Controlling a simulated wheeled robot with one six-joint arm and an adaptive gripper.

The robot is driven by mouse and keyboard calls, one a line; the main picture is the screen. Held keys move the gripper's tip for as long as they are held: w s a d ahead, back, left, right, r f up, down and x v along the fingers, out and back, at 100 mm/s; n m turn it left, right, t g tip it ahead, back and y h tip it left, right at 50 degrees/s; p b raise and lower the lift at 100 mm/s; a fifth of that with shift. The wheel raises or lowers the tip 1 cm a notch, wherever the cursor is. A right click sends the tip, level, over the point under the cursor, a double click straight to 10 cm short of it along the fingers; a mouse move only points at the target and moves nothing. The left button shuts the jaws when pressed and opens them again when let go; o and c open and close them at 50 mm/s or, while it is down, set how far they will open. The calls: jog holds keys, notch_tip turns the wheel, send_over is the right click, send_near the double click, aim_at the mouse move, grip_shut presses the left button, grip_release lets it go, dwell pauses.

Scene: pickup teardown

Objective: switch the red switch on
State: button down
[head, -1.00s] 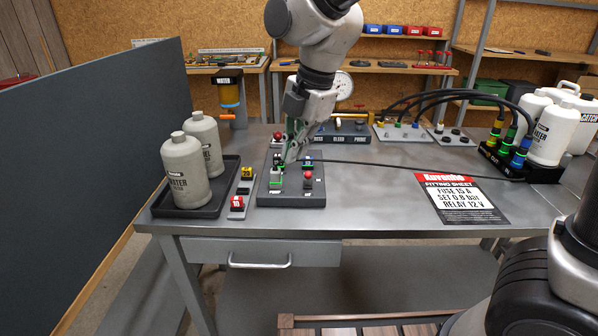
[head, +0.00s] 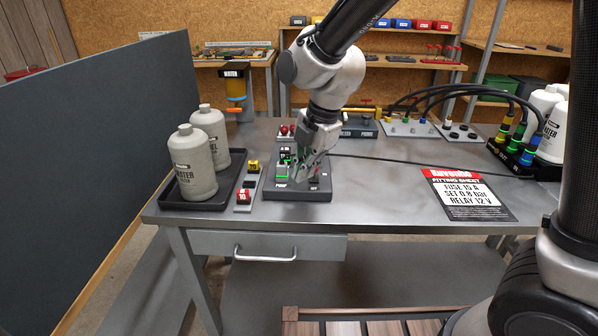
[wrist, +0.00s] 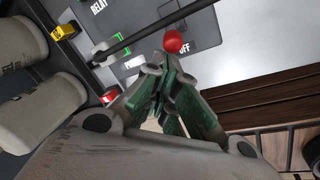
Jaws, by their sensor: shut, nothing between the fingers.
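The red switch, a lever with a red ball top (wrist: 173,41), stands on the grey control panel (wrist: 205,22) beside the printed word OFF. In the head view the panel (head: 272,194) lies at the bench's front left, and my gripper mostly hides the red switch. My gripper (head: 314,170) is low over the panel's right side. In the wrist view my gripper (wrist: 162,68) is shut and empty, its green-padded fingertips close to the red ball. I cannot tell whether they touch it.
A strip with a yellow and a red block (head: 243,200) lies left of the panel, next to a black tray (head: 215,203) with two grey bottles (head: 192,165). A black cable (head: 400,162) crosses the bench behind. A fitting sheet (head: 465,194) lies on the right, with bare bench between.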

jog(key=shift+w, duration=0.1)
dwell(0.3)
jog(key=shift+w+r+g, duration=0.15)
jog(key=shift+g, duration=0.15)
jog(key=shift+w+r+g, duration=0.2)
jog(key=shift+w+g, duration=0.05)
jog(key=shift+g, duration=0.15)
jog(key=shift+w+r+g, duration=0.25)
jog(key=shift+w+g, duration=0.45)
jog(key=shift+g, duration=0.3)
jog(key=w+g, duration=0.1)
jog(key=g, duration=0.1)
jog(key=w+g, duration=0.1)
jog(key=g, duration=0.1)
jog(key=shift+w+d+r+m, duration=0.1)
jog(key=shift+w+r+m, duration=0.1)
jog(key=shift+w+m, duration=0.15)
jog(key=shift+s+r+y, duration=0.1)
jog(key=shift+s+y, duration=0.1)
jog(key=shift+y, duration=0.1)
jog(key=shift+r, duration=0.75)
